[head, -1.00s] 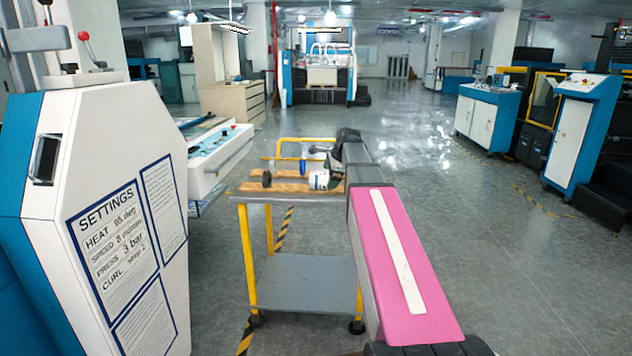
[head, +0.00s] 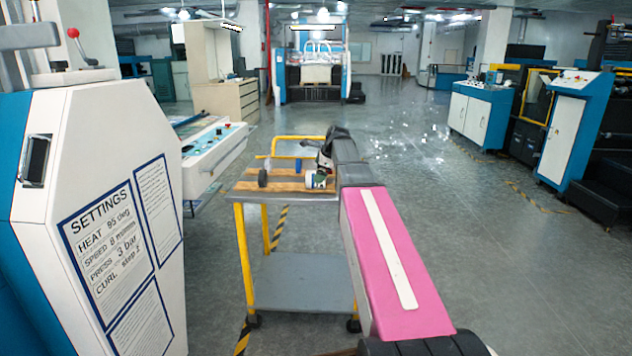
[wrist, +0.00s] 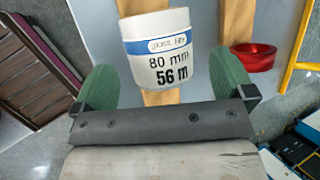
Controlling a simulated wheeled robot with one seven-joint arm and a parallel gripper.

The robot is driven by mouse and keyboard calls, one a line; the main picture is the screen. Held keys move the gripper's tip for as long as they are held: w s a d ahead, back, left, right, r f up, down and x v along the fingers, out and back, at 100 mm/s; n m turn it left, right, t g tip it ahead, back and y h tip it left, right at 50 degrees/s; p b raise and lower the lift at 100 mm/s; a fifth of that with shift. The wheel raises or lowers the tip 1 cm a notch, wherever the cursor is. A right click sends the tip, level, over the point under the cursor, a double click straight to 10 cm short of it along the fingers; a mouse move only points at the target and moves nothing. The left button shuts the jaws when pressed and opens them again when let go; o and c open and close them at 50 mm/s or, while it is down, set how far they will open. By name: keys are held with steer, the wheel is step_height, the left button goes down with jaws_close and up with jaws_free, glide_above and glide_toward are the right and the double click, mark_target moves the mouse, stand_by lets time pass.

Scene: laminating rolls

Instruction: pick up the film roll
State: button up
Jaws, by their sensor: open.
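The film roll (wrist: 160,52) is white with a blue band and printed "80 mm" and "56 m". In the wrist view it lies between and just beyond the two green finger pads of my gripper (wrist: 168,85). The jaws are open, with a gap visible between the roll and each pad. In the head view the roll (head: 311,181) rests at the right end of the cart top (head: 285,197). My gripper (head: 324,168) is at the roll there, and partly hides it.
A red ring (wrist: 254,57) lies on a wooden strip right of the roll. Dark and blue small items (head: 263,178) stand on the cart's left part. A yellow cart rail (wrist: 297,45) is at the right. A white settings cabinet (head: 95,200) fills the head view's left.

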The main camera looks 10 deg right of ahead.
steer(key=x, duration=0.4)
steer(key=shift+f, duration=0.15)
steer(key=shift+s, duration=0.1)
steer(key=c, duration=0.9)
